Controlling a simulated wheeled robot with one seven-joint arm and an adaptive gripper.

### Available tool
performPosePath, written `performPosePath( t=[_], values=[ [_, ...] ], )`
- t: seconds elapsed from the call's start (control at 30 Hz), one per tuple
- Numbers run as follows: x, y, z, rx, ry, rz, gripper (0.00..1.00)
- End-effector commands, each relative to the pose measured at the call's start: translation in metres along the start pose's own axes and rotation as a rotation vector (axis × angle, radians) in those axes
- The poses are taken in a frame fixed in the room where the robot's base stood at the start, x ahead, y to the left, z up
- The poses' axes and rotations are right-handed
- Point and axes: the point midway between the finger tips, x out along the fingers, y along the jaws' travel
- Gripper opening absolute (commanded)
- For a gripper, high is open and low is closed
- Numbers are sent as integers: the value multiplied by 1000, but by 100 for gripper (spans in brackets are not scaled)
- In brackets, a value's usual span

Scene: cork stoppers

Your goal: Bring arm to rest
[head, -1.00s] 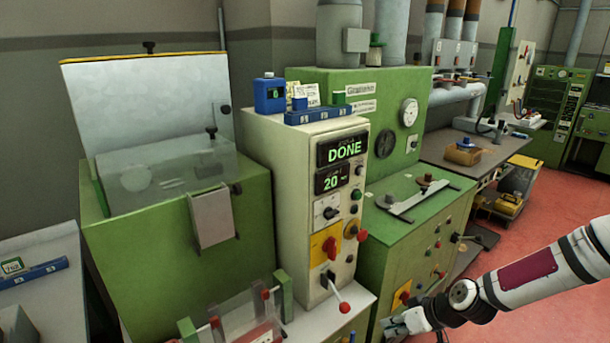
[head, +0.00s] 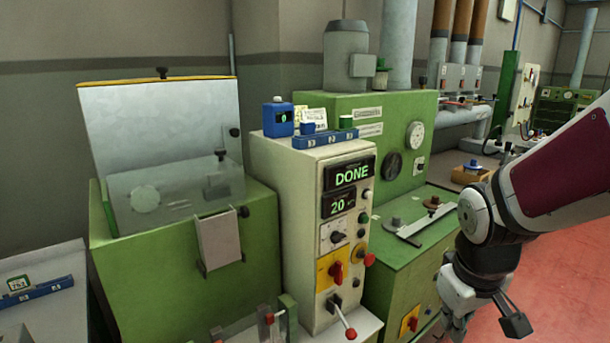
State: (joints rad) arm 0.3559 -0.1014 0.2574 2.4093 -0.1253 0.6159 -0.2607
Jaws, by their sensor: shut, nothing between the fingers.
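My arm (head: 545,175) reaches in from the right edge in the head view and bends downward at the wrist. My gripper (head: 455,328) hangs at the lower right, pointing down, in front of the green machine and above the red floor. Its fingers are shut and empty, and the tips are partly cut off by the bottom edge. It touches nothing that I can see.
A cream control cabinet (head: 302,215) with a "DONE" display stands in the middle. A green machine with a raised lid (head: 165,130) is at left. A green bench (head: 400,265) lies just left of my arm. Red floor (head: 535,265) is open at right.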

Motion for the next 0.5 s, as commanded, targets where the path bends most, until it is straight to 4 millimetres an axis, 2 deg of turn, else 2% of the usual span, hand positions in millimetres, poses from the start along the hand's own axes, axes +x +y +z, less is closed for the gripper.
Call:
performPosePath(
  t=[0.03, 0.2, 0.4, 0.5],
  values=[
    [-18, -5, 6, 21, 19, 15, 0],
    [-66, -21, 33, 111, 66, 23, 0],
    [-106, -44, 70, 208, 128, -19, 0],
    [-118, -52, 85, 242, 151, -48, 0]
  ],
)
